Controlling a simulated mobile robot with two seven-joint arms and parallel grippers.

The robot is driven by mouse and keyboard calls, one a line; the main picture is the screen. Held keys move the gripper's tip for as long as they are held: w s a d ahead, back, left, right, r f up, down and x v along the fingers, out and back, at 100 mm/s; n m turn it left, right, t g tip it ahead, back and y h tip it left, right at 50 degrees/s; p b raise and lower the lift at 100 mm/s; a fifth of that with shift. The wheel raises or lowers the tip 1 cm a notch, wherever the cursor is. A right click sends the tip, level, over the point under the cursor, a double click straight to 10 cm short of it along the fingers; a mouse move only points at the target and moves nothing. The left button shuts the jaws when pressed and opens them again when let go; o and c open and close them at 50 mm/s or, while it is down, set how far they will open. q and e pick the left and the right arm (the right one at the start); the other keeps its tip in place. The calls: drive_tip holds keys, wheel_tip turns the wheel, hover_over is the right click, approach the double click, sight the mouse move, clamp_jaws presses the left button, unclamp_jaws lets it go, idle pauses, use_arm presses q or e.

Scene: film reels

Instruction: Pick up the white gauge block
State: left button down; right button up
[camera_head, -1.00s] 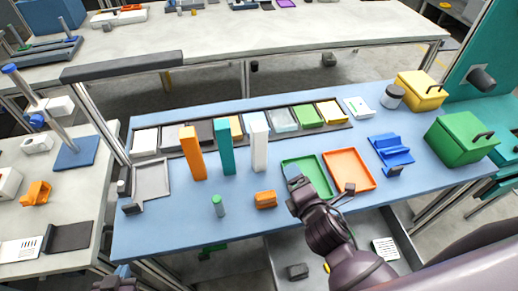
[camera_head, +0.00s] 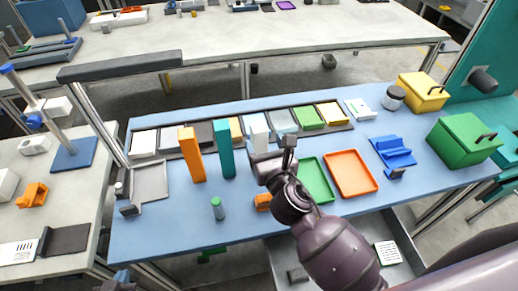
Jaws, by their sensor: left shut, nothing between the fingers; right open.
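The white gauge block (camera_head: 259,130) stands upright on the blue table, to the right of a teal block (camera_head: 226,150) and an orange block (camera_head: 191,155). Its upper part shows; its lower part is hidden behind my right gripper. My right gripper (camera_head: 274,163) is open, right at the white block's near side. I cannot tell whether the block is between the fingers. My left gripper (camera_head: 119,284) is only partly visible at the bottom left edge, shut and empty, away from the blocks.
A green tray (camera_head: 318,181) and an orange tray (camera_head: 351,173) lie to the right. A small orange block (camera_head: 263,202) and a green cylinder (camera_head: 217,208) stand in front. A dark rack (camera_head: 174,147) with several compartments runs behind. The table front left is clear.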

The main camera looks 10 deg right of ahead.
sight(261, 135)
drive_tip(key=shift+w+a+f, duration=0.1)
drive_tip(key=shift+w+f, duration=0.05)
drive_tip(key=shift+w, duration=2.9)
drive_tip(key=shift+c, duration=0.4)
clamp_jaws()
